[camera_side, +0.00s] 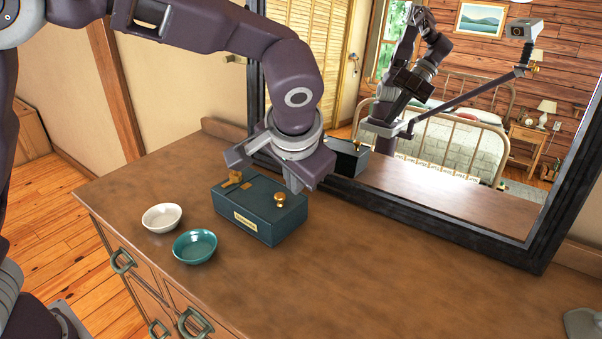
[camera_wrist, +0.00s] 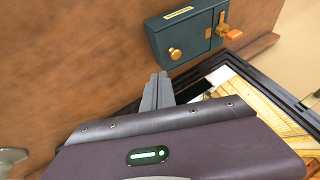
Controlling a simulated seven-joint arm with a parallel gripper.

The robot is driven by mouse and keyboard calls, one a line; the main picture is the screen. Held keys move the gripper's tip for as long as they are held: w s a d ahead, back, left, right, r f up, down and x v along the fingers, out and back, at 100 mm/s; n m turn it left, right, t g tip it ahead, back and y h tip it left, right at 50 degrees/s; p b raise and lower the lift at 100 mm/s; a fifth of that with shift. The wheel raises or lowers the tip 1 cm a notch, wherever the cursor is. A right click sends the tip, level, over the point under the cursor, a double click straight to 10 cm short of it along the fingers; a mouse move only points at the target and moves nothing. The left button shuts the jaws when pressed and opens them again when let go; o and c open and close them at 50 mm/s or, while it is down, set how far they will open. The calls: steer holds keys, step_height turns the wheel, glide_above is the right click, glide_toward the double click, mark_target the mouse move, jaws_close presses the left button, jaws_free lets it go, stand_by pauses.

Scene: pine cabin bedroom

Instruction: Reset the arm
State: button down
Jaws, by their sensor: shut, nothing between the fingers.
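My gripper (camera_side: 294,186) is shut and empty above the dresser, close to the right back part of a dark teal box. In the wrist view its closed fingers (camera_wrist: 158,80) point toward the box's knob side, and a small gap shows in the picture. The box (camera_side: 255,222) sits on the dresser top with a gold knob (camera_side: 279,199), a pale label on its front and an orange-gold latch piece (camera_side: 232,178) at the left. The box also shows in the wrist view (camera_wrist: 192,42). I cannot tell whether my gripper touches it.
A white bowl (camera_side: 161,217) and a teal bowl (camera_side: 195,246) stand left of the box on the wooden dresser (camera_side: 370,270). A black-framed mirror (camera_side: 440,205) stands behind, reflecting my arm and the room. A grey object (camera_side: 583,324) is at the right edge.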

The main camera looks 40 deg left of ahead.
steer(key=s+a+r+n+h, duration=0.1)
steer(key=s+a+r, duration=0.3)
steer(key=s, duration=0.2)
steer(key=s+a+r+h, duration=0.1)
steer(key=s+a+r, duration=0.3)
steer(key=s, duration=0.2)
steer(key=s+a+f, duration=0.1)
steer(key=s+f, duration=0.1)
steer(key=s, duration=0.5)
steer(key=s+a+f+h, duration=0.1)
steer(key=s+a, duration=0.1)
steer(key=s, duration=0.6)
steer(key=shift+a+f+n+t+h, duration=0.15)
steer(key=shift+f+n+t+h, duration=0.15)
steer(key=shift+f+n+t, duration=0.1)
